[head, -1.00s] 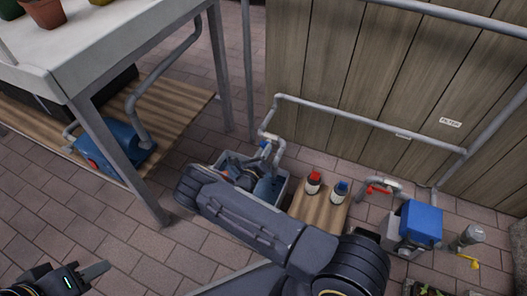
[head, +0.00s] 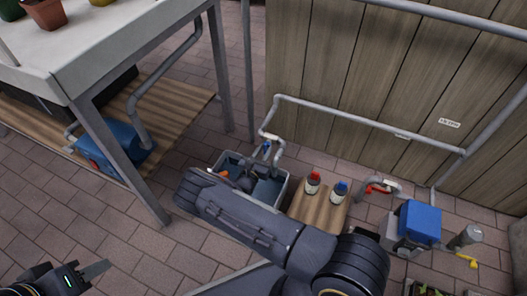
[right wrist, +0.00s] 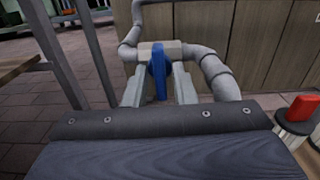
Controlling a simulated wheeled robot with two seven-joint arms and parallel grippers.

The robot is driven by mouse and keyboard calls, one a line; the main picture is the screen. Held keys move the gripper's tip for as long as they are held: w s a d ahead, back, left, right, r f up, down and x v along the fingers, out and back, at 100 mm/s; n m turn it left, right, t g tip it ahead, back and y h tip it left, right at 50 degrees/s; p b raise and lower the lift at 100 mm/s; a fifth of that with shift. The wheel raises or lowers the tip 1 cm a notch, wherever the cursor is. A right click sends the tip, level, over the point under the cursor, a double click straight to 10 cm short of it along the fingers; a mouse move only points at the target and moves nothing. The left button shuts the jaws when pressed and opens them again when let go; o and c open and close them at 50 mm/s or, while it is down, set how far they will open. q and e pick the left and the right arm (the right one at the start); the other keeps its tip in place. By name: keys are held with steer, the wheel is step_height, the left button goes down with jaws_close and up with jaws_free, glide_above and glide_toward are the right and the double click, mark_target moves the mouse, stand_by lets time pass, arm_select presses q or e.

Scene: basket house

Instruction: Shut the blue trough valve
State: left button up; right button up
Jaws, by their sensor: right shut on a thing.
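The blue trough valve (head: 266,148) sits on the grey pipe above the grey trough (head: 226,156) in the head view. In the right wrist view its blue handle (right wrist: 159,72) stands upright in the picture, crosswise to the pale valve body (right wrist: 143,52). My right gripper (right wrist: 157,88) has one finger on each side of the handle and is shut on it. In the head view my right arm covers part of the trough. My left gripper (head: 92,272) is at the bottom left, partly cut off and away from the valve; its opening is unclear.
A wooden board (head: 318,207) with a red-capped and a blue-capped bottle stands right of the trough. A blue-topped box (head: 420,222) and a red valve handle (head: 378,188) are further right. A white table (head: 100,50) stands left. A plank wall is behind.

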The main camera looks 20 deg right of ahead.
stand_by(0.3)
steer(key=o, duration=0.7)
steer(key=p+v, duration=0.2)
steer(key=v, duration=0.6)
